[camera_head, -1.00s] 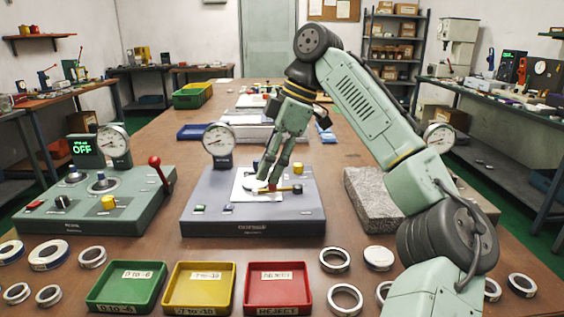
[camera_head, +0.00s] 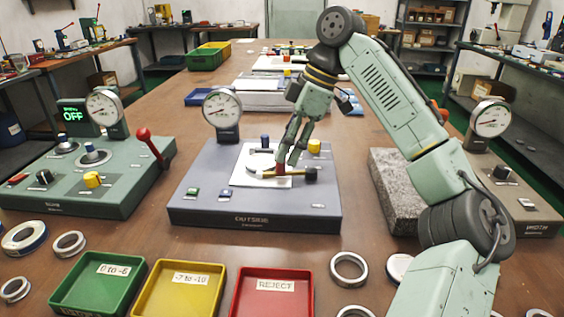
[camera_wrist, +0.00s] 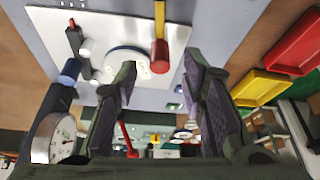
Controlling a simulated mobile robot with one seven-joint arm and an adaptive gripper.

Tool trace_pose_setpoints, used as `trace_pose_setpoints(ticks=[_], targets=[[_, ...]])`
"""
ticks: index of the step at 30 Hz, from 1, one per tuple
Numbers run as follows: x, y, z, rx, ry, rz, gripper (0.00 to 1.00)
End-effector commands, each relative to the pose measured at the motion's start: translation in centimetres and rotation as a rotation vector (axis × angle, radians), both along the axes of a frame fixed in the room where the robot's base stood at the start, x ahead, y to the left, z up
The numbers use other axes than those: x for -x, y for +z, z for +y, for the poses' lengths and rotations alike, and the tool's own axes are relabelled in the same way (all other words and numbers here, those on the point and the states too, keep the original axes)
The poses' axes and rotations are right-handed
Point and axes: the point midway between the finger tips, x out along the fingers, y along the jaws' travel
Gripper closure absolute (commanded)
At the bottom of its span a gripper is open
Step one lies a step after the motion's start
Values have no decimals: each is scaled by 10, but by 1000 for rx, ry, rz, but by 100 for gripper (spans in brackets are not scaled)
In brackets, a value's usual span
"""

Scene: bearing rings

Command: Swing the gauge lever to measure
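The middle gauge station (camera_head: 254,215), marked OUTSIDE, has a dial (camera_head: 222,108), a white plate (camera_head: 243,180), a blue post (camera_head: 265,141) and a yellow knob (camera_head: 314,147). A lever-like bar with a black end (camera_head: 311,174) lies across the plate's right side, with a red part (camera_head: 281,169) under my fingers. The wrist view shows a yellow bar with a red end (camera_wrist: 160,55) and a pale ring (camera_wrist: 125,58) on the plate. My gripper (camera_head: 289,164) points down over the plate's right side. Its fingers (camera_wrist: 158,75) are apart with nothing clearly held; contact with the bar cannot be told.
A green gauge station (camera_head: 85,185) with a red-knobbed lever (camera_head: 150,145) stands left. A granite block (camera_head: 395,190) and another dial (camera_head: 490,118) are right. Green (camera_head: 97,304), yellow (camera_head: 152,299) and red (camera_head: 240,302) trays and loose rings (camera_head: 349,268) lie in front.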

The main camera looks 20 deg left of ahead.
Motion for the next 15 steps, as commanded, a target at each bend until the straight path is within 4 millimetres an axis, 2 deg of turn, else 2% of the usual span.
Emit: trace_pose_setpoints(ticks=[6,15], targets=[[5,-26,9,0,0,-1,62],[6,-32,12,-1,0,0,62]])
